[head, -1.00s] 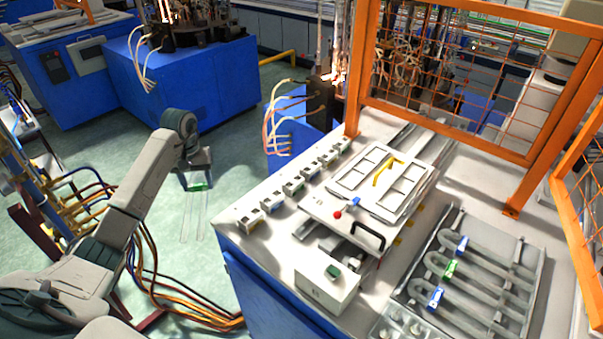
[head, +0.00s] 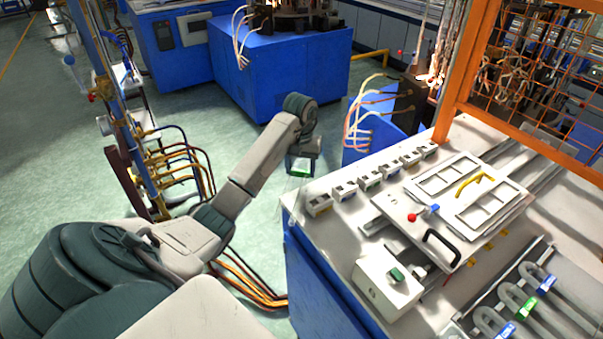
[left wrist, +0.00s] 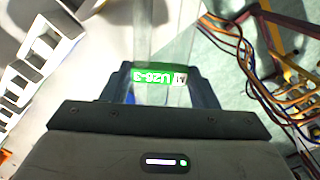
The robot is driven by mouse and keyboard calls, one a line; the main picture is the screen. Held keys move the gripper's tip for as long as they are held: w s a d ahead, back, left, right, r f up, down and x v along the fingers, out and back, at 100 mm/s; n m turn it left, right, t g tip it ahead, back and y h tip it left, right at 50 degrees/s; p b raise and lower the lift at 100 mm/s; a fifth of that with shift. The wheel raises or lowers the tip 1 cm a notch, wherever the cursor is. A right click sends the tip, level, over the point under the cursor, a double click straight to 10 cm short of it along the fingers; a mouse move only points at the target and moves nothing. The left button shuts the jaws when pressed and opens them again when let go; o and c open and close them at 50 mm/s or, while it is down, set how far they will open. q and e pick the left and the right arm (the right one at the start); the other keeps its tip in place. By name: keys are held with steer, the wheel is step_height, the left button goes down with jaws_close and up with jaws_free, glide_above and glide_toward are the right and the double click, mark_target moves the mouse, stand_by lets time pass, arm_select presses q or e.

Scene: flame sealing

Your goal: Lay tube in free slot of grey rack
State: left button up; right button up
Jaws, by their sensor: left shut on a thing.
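My left gripper (head: 301,165) is shut on a clear tube with a green label (head: 299,172), beyond the left corner of the bench. In the left wrist view the fingers (left wrist: 160,85) hold the clear tube (left wrist: 152,35) at its green label (left wrist: 158,77). The tube's thin legs are hard to make out in the head view. The grey rack (head: 570,264) lies at the lower right, cut off by the frame edge. It holds bent grey tubes with blue (head: 546,285) and green (head: 526,308) labels. Its free slot cannot be made out. My right gripper is not in view.
The white bench top (head: 335,235) carries a white box with a green button (head: 396,275), a panel with a black handle (head: 441,249) and a row of small switch blocks. An orange mesh guard (head: 455,70) stands behind. Cables hang left of the bench.

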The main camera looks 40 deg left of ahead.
arm_select(q)
steer(key=shift+f+b, duration=0.5)
steer(key=shift+f, duration=0.15)
step_height(320, 180, down, 2)
steer(key=shift+s+f+b, duration=0.1)
steer(key=shift+f+b, duration=0.05)
steer(key=shift+b, duration=0.5)
steer(key=shift+f, duration=0.1)
steer(key=shift+f, duration=0.2)
steer(key=o, duration=1)
steer(key=shift+r, duration=0.1)
